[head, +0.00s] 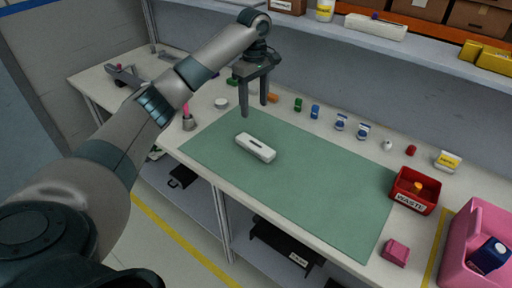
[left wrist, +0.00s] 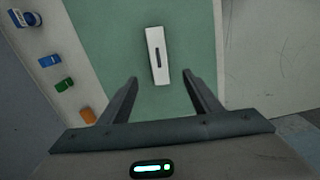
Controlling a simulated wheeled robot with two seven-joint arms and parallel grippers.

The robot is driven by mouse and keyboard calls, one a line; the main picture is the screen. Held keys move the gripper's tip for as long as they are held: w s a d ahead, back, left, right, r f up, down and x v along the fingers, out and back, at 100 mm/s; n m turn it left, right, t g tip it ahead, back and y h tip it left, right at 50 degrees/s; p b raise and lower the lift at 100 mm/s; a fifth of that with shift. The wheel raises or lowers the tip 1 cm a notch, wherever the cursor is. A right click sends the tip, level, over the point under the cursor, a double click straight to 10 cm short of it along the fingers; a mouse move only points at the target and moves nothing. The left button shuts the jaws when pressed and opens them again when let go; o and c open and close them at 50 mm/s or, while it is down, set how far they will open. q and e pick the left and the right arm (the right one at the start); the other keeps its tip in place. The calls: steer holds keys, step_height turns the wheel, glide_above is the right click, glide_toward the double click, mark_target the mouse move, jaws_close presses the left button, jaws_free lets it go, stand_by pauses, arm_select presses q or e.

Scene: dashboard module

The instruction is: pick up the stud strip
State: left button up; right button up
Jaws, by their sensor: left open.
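The only strip-like part in view is a white elongated block (head: 256,147) with a dark slot along its top, lying flat on the green mat (head: 320,190). I take it to be the stud strip. In the left wrist view the white block (left wrist: 157,52) lies ahead of the fingertips, roughly centred between them. My left gripper (head: 254,110) is open and empty, pointing down above the mat's far left part. It is apart from the block. In the left wrist view its two fingers (left wrist: 160,85) stand wide apart. My right gripper is in neither view.
Several small coloured parts, among them a green one (head: 298,104) and an orange one (head: 273,98), line the mat's far edge. A red waste bin (head: 414,192) and a pink crate (head: 452,250) stand at right. A shelf (head: 340,32) runs above the back.

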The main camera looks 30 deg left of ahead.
arm_select(q)
steer(key=p, duration=0.3)
glide_above(255, 144)
steer(key=f, duration=1)
steer(key=shift+s+f, duration=0.2)
steer(key=shift+f, duration=0.6)
steer(key=shift+w+f+p, duration=0.1)
steer(key=shift+f+p, duration=0.25)
steer(key=shift+f, duration=0.1)
step_height(255, 144, down, 3)
steer(key=shift+w+f+p, duration=0.1)
steer(key=shift+w+p, duration=0.05)
steer(key=shift+p, duration=0.45)
steer(key=shift+f, duration=0.6)
steer(key=c, duration=1.2)
